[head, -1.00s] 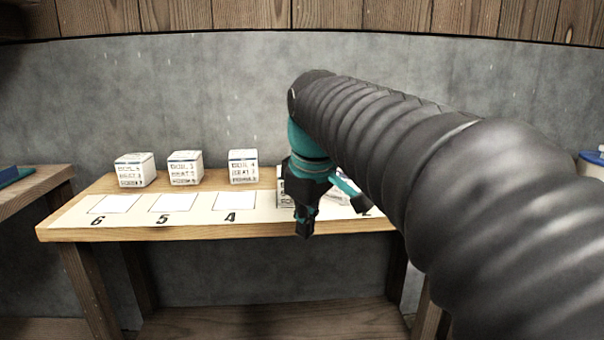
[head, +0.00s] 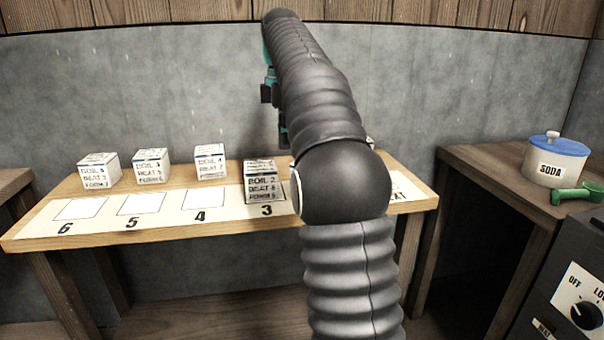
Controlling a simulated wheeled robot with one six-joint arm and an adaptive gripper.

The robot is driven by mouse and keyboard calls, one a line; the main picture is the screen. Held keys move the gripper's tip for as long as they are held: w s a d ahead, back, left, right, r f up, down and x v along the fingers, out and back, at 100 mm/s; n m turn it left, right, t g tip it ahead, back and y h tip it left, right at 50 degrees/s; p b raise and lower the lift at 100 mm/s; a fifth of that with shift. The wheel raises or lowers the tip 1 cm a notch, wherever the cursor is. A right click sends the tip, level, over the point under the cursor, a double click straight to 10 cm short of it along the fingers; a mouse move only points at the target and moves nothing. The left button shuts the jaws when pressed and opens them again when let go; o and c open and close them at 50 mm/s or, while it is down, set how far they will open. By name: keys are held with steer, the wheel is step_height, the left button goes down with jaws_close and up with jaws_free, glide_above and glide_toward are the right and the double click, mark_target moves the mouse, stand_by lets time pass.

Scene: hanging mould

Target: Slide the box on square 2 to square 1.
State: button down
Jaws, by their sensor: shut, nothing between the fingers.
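My gripper (head: 284,135) is raised in front of the wall, left of my arm and mostly hidden behind it. The part that shows is dark with teal and looks shut, with nothing held. A white box with printed text (head: 264,184) stands upright on square 3.
Three white boxes stand at the back of the wooden bench (head: 30,236), behind the empty squares 6 (head: 80,209), 5 (head: 141,204) and 4 (head: 202,198). At right, a soda jar (head: 553,162) and a green scoop (head: 577,193) stand on another table, near a dial box (head: 578,300).

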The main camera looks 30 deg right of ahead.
step_height(320, 180, down, 10)
steer(key=shift+r+b, duration=0.15)
steer(key=shift+b, duration=0.8)
steer(key=shift+s+d+r, duration=0.1)
steer(key=shift+s+d, duration=0.15)
steer(key=shift+d, duration=0.4)
steer(key=shift+s+d+r, duration=0.1)
steer(key=shift+s+d, duration=0.1)
steer(key=shift+d, duration=0.4)
steer(key=shift+s+d, duration=0.25)
steer(key=shift+d, duration=0.4)
steer(key=shift+s, duration=0.1)
